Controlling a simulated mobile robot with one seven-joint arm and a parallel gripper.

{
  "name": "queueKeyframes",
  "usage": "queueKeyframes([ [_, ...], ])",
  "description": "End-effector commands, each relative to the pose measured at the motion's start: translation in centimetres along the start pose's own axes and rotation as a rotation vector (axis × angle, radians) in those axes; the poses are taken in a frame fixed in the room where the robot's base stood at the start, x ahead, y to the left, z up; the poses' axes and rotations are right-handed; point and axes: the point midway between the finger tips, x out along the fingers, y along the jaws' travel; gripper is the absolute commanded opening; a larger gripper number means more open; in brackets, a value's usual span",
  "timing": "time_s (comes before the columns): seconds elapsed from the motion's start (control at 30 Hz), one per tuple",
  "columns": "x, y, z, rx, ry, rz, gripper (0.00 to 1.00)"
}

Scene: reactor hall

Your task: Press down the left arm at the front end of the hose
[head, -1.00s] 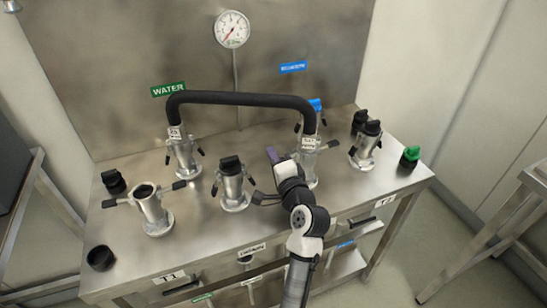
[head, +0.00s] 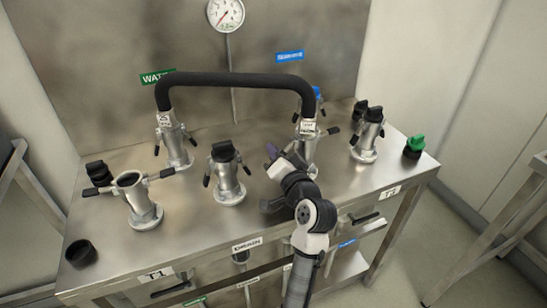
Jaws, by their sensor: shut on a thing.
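A black hose (head: 235,80) arches over the steel table from a coupling on the left (head: 175,140) to a front-end coupling on the right (head: 308,132). The right arm (head: 333,131) of that front-end coupling sticks out sideways. Its left arm is hidden behind my gripper (head: 276,158). My gripper is at the left side of this coupling, below the hose end, shut on what appears to be the left arm. The fingertips are small and partly hidden, so the exact grip is unclear. Both arms of the left coupling hang down.
An open pipe stub (head: 137,199) with arms spread stands front left. A black-capped stub (head: 226,172) is left of my gripper, and another (head: 368,133) stands to the right. A black cap (head: 80,253) and a green cap (head: 414,146) sit near the table (head: 200,240) edges.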

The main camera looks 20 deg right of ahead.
Motion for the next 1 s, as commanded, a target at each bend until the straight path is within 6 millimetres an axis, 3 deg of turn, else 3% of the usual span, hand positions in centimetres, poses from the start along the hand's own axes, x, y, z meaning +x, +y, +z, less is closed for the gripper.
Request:
queueKeyframes([
  [0.63,-0.01,0.39,-0.01,-0.063,-0.001,0.002,0.00],
  [0.67,-0.01,0.39,-0.01,-0.063,-0.001,0.001,0.09],
  [0.8,0.00,0.38,-0.01,-0.062,-0.001,0.001,0.28],
  [1.0,0.00,0.36,-0.01,-0.062,0.000,0.001,0.30],
])
